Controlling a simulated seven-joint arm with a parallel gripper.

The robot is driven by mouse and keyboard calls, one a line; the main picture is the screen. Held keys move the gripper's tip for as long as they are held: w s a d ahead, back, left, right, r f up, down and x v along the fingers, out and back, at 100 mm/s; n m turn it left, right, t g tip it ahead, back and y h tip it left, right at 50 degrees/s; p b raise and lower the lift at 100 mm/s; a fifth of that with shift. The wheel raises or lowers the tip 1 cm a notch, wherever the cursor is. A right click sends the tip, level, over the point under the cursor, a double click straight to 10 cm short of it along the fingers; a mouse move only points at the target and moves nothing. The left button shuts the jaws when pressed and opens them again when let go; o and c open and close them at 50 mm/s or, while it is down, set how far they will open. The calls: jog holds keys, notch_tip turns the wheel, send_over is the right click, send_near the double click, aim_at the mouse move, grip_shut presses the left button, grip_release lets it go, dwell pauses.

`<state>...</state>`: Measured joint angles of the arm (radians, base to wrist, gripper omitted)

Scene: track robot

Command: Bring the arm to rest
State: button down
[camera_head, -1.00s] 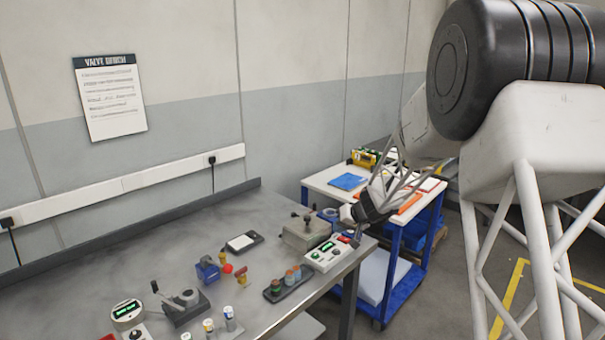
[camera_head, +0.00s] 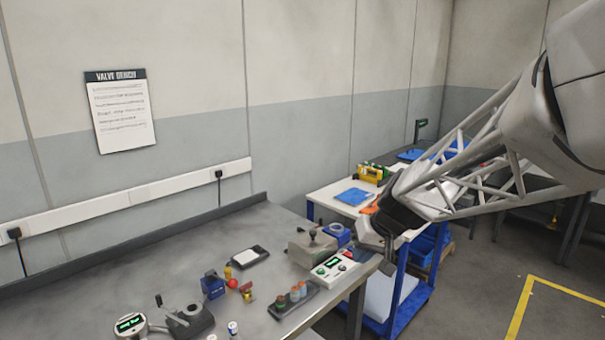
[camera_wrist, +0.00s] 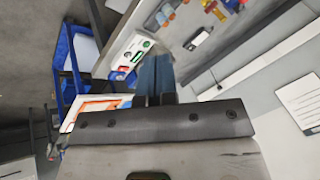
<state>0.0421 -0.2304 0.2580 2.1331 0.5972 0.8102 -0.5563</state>
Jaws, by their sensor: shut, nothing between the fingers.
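My arm comes in from the right in the head view, its pale lattice forearm sloping down to the left. My gripper (camera_head: 386,264) hangs at the right end of the grey bench (camera_head: 180,265), close to the white meter box (camera_head: 332,269). I cannot tell in the head view whether it touches anything. In the wrist view the two dark fingers (camera_wrist: 156,64) lie together, shut and empty, pointing toward the bench edge. The meter box also shows in the wrist view (camera_wrist: 127,57), beside the fingers.
A blue-framed cart (camera_head: 393,290) with a white top stands just beyond the bench end. A grey box (camera_head: 311,249), a tray of small jars (camera_head: 293,300) and a blue block (camera_head: 213,286) stand on the bench. Floor at the lower right is open.

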jog(key=s+d+m+h, duration=0.1)
jog(key=s+d+h, duration=0.1)
jog(key=s, duration=1.2)
jog(key=s+d+r+h, duration=0.1)
jog(key=s+d+h, duration=0.1)
jog(key=s, duration=1.1)
jog(key=shift+s+d+m+h, duration=0.35)
jog(key=shift+d+m+h, duration=0.05)
jog(key=shift+d, duration=0.2)
